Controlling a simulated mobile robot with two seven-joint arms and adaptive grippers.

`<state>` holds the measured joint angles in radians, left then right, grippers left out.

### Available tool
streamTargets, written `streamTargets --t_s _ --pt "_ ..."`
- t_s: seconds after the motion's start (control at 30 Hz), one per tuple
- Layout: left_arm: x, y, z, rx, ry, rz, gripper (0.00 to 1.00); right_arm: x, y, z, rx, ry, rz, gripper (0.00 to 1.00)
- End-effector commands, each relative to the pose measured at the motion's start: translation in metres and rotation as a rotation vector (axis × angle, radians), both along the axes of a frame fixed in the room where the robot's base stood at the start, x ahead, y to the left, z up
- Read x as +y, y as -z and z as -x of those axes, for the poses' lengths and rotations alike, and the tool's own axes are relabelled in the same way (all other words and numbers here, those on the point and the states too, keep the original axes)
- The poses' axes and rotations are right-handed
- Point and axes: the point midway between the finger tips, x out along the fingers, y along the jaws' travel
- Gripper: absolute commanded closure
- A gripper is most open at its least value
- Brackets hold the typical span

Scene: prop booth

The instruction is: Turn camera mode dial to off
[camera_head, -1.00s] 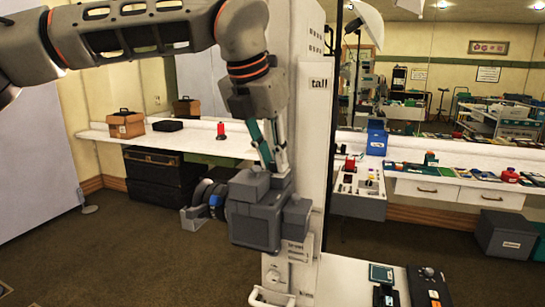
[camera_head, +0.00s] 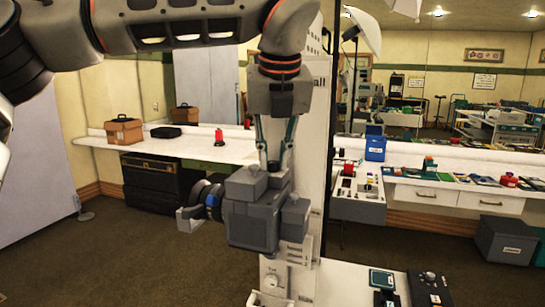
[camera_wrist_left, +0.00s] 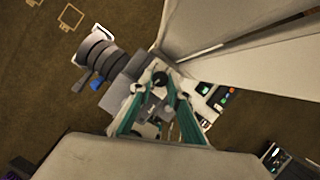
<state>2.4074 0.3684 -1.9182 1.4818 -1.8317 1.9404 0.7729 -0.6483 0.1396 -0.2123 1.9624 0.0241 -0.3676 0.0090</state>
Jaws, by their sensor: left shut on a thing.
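The grey boxy camera (camera_head: 252,226) is at the middle of the head view, with its dark round lens (camera_head: 208,199) toward the left. It also shows in the left wrist view (camera_wrist_left: 121,91). My left gripper (camera_head: 273,166) comes down almost upright onto the top of the camera. In the left wrist view, its teal fingers (camera_wrist_left: 155,86) close around a small dark round dial (camera_wrist_left: 160,79) on the camera's top. The dial's marks are too small to read, so its setting cannot be told. My right gripper is in neither view.
A white shelf (camera_head: 190,147) with a brown box (camera_head: 124,131) and a red item (camera_head: 219,138) runs behind at left. A grey panel with controls (camera_head: 357,205) stands right of the camera. A white surface (camera_head: 335,283) with dark devices is at lower right.

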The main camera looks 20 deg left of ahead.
Motion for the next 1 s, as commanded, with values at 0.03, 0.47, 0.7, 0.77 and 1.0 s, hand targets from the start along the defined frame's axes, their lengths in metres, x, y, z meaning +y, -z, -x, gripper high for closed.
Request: streamTargets --t_s 0.03,0.47,0.7,0.77,1.0 --pt "-0.0012 -0.0018 -0.0004 -0.003 -0.03 -0.001 1.0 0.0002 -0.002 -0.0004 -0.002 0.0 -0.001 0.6" --pt "-0.0019 -0.0021 -0.0016 -0.004 -0.2 0.001 1.0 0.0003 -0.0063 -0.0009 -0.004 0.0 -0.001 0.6" --pt "-0.0018 -0.002 -0.0017 -0.004 -0.217 0.002 1.0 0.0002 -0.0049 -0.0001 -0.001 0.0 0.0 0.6" --pt "-0.0018 -0.002 -0.0017 -0.004 -0.217 0.002 1.0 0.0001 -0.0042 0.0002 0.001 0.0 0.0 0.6" --pt "-0.0017 -0.002 -0.0018 -0.004 -0.215 0.002 0.73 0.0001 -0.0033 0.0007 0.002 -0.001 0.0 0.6"
